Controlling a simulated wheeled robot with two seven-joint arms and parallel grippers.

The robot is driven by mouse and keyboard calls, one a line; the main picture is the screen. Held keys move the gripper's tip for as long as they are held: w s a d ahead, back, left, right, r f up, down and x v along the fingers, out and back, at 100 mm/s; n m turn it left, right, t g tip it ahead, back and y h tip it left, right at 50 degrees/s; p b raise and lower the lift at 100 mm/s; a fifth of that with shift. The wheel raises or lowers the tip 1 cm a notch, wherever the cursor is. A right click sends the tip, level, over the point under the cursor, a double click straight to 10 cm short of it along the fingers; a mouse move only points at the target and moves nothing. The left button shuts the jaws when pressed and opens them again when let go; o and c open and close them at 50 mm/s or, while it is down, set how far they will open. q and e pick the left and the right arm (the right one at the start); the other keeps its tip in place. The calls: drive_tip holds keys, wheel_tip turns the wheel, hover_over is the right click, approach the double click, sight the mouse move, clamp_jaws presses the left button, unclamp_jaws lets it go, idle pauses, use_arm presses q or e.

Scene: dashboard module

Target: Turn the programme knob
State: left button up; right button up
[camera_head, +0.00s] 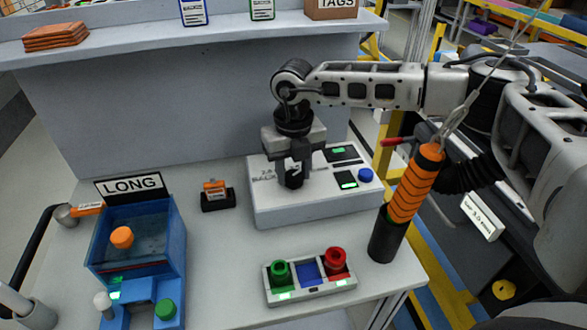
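A white dashboard module (330,205) stands on the bench. My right gripper (293,172) points down over the left part of the module's top. A dark round piece, which looks like the programme knob (293,181), shows at its fingertips. The gripper hides most of it, and I cannot tell whether the fingers close on it. No pointer mark on the knob can be made out. My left gripper is not in view.
A blue box under a LONG sign (132,186) stands at the left. A tray with green and red buttons (310,289) lies in front of the module. An orange-and-black cylinder (412,190) stands at the right edge. A small black holder (218,199) is left of the module.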

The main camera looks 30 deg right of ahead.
drive_tip(key=shift+n, duration=0.4)
drive_tip(key=n+b, duration=0.2)
drive_tip(key=shift+n, duration=0.4)
drive_tip(key=shift+n+b, duration=0.5)
drive_tip(key=shift+n, duration=0.6)
drive_tip(key=shift+n+b, duration=0.3)
drive_tip(key=shift+n, duration=0.4)
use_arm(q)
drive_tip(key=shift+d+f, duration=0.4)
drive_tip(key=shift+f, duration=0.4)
use_arm(e)
drive_tip(key=shift+n, duration=0.3)
drive_tip(key=shift+r, duration=0.1)
drive_tip(key=o, duration=1)
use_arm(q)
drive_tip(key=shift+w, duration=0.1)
